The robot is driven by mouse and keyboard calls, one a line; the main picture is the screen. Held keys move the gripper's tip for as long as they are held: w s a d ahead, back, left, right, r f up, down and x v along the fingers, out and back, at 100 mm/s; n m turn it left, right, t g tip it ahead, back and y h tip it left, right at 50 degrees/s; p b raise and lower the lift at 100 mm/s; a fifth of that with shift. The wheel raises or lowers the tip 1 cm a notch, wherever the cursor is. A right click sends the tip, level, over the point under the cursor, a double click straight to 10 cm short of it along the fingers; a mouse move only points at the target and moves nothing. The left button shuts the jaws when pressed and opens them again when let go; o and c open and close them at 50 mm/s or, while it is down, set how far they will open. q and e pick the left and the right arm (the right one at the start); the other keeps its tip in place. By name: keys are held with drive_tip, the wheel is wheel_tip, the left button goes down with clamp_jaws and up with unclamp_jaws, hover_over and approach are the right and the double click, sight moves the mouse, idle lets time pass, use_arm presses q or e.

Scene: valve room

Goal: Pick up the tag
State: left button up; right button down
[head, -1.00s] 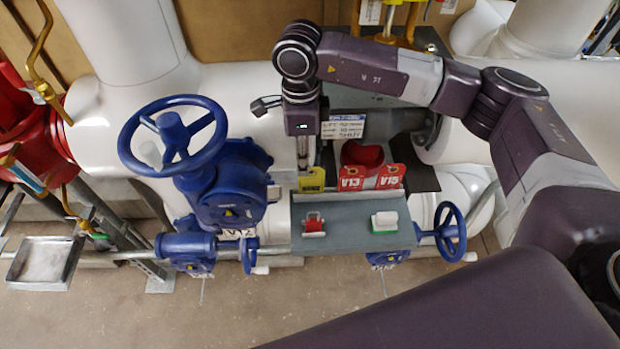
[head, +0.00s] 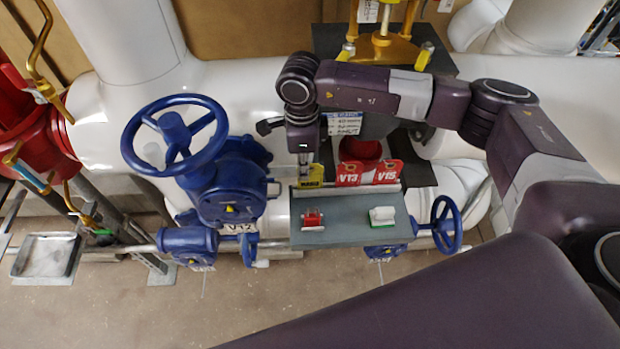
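A small yellow tag (head: 314,174) stands at the back left edge of the grey shelf. Two red tags stand to its right, one marked V13 (head: 349,174) and one marked V15 (head: 387,172). My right gripper (head: 304,172) points down just left of the yellow tag, and its thin fingers overlap the tag's edge in the head view. I cannot tell whether it touches the tag or how wide the fingers are. My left gripper is not in view.
The grey shelf (head: 345,234) carries a red padlock-like item (head: 312,218) and a white-and-green block (head: 382,217). A large blue handwheel valve (head: 228,192) stands close on the left, and a smaller blue handwheel (head: 447,224) on the right. White pipes run behind.

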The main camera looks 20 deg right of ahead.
drive_tip(key=shift+r, duration=0.15)
wheel_tip(320, 180, up, 8)
drive_tip(key=shift+r+b, duration=0.2)
drive_tip(key=shift+b, duration=0.95)
drive_tip(key=shift+r, duration=0.6)
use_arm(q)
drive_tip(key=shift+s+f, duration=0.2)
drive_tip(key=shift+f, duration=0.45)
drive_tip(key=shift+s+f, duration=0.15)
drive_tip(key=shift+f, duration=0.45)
use_arm(e)
drive_tip(key=shift+r, duration=0.1)
